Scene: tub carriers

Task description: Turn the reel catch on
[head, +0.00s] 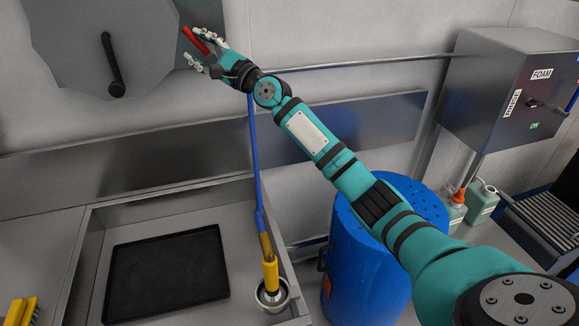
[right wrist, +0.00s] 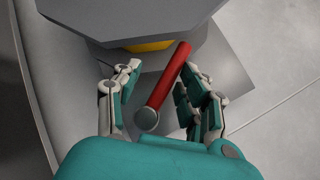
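The reel catch looks to be the red lever (head: 195,41) on the right side of the grey many-sided reel housing (head: 70,45). In the right wrist view the red lever (right wrist: 168,78) slants up to the right from a round grey end. My right gripper (head: 205,55) is at the lever. In the right wrist view its fingers (right wrist: 158,95) are spread on both sides of the lever. A gap shows on the left; the right fingers are close to it, and I cannot tell if they touch. My left gripper is not in view.
A black crank (head: 113,65) is on the housing front. A blue hose (head: 254,150) hangs to a yellow nozzle (head: 270,275) above a steel sink (head: 95,225) with a black tray (head: 168,272). A blue drum (head: 365,260) stands beneath my right arm. A grey FOAM box (head: 490,90) is at right.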

